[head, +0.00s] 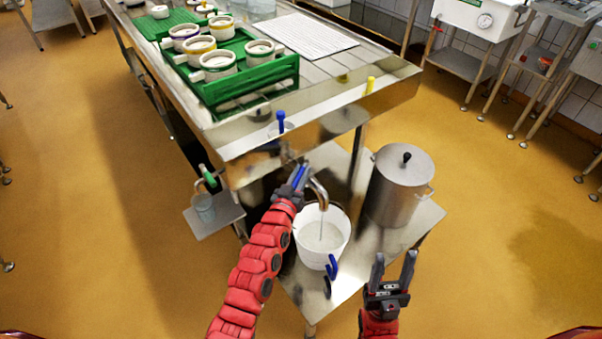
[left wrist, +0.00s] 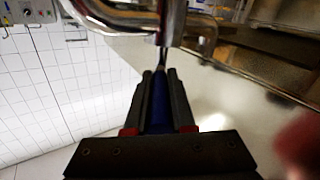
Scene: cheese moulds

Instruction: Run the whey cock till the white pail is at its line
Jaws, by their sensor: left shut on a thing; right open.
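The whey cock's curved metal spout (head: 318,190) comes out under the draining table's front edge. My left gripper (head: 298,178) is shut on its blue lever (head: 302,171); in the left wrist view the blue lever (left wrist: 158,105) is between the fingers, below the chrome pipe (left wrist: 172,22). A thin stream (head: 321,228) runs from the spout into the white pail (head: 312,260). Pale liquid stands inside the pail; I cannot make out the line or the exact level. A blue hooked piece (head: 332,267) shows at the pail's front right. My right gripper (head: 393,262) is open and empty, right of the pail.
A lidded steel pot (head: 401,188) stands right of the pail on the low steel stand (head: 419,226). The draining table (head: 345,100) above carries green crates (head: 250,85) with moulds. Floor at right is clear.

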